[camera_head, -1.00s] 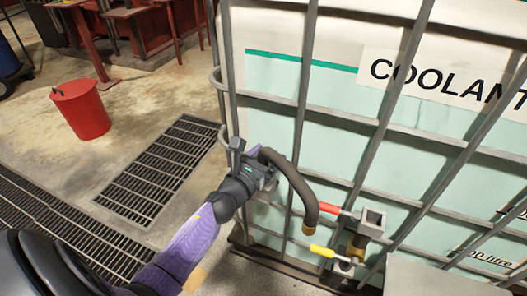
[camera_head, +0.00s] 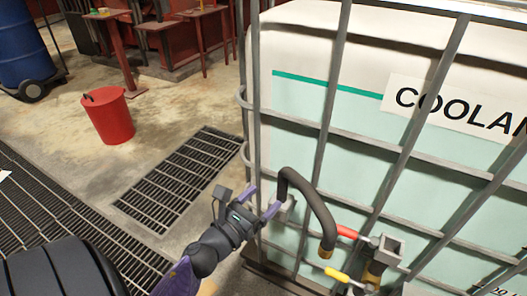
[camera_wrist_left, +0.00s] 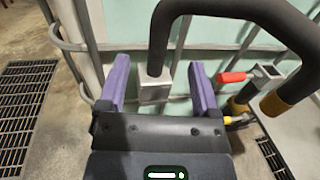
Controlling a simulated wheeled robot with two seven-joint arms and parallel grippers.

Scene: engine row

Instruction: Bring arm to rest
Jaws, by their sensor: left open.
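My left gripper (camera_head: 263,201) is in front of the coolant tank's cage, with its purple fingers spread. Its fingers also show in the left wrist view (camera_wrist_left: 160,72), wide apart with nothing gripped between them. A black curved hose (camera_head: 312,205) arches just beyond the fingertips. In the wrist view one end of the hose (camera_wrist_left: 160,45) meets a grey metal block (camera_wrist_left: 155,90), seen in the gap between the fingers. The hose's other end, with a yellow-brown band, hangs to the right. My right gripper is not in view.
The caged coolant tank (camera_head: 345,115) fills the right side. Red-handled (camera_head: 347,232) and yellow-handled (camera_head: 337,275) fittings stick out low on it. A red bucket (camera_head: 108,117), floor grating (camera_head: 178,180) and a blue drum (camera_head: 22,45) are left.

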